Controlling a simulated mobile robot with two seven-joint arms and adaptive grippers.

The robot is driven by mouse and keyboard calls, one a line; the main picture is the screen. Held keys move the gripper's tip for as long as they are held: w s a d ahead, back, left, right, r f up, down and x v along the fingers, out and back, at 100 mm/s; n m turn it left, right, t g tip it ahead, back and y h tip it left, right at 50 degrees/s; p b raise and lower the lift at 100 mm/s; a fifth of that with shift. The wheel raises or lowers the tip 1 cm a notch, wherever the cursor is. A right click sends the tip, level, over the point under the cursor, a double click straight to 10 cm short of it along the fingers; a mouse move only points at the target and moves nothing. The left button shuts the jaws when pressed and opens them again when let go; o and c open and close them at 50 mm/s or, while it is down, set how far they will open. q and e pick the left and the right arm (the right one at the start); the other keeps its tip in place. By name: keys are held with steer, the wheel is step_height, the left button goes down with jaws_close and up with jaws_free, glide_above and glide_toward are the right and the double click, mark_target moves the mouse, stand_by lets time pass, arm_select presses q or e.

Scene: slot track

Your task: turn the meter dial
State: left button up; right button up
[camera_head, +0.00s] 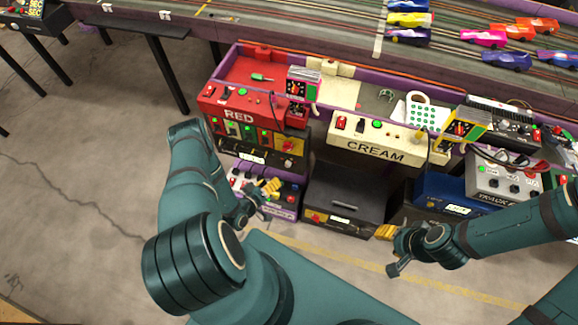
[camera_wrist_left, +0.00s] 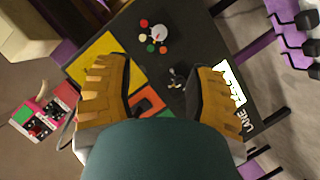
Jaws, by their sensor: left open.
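My left gripper (camera_head: 268,190) is low in front of the purple and white control box (camera_head: 285,197) under the red station. In the left wrist view its two yellow fingers (camera_wrist_left: 158,75) are apart with nothing held between them. Beyond them is a dark panel (camera_wrist_left: 205,35) with a small black and white knob (camera_wrist_left: 177,78) seen between the fingers, and a pale round part (camera_wrist_left: 158,30) with coloured buttons around it. I cannot tell which part is the meter dial. My right gripper (camera_head: 385,232) is in front of the dark case; its opening is unclear.
The red station (camera_head: 240,115) and the cream station (camera_head: 375,148) stand above, before the slot track with cars. A black case (camera_head: 342,203) stands right of my left gripper. A grey switch box (camera_head: 500,180) is at the right. Bare floor lies at the left.

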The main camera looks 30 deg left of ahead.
mark_target(287, 166)
arm_select(q)
steer(key=b+x, duration=0.2)
steer(key=x, duration=0.9)
steer(key=shift+w, duration=0.25)
jaws_close()
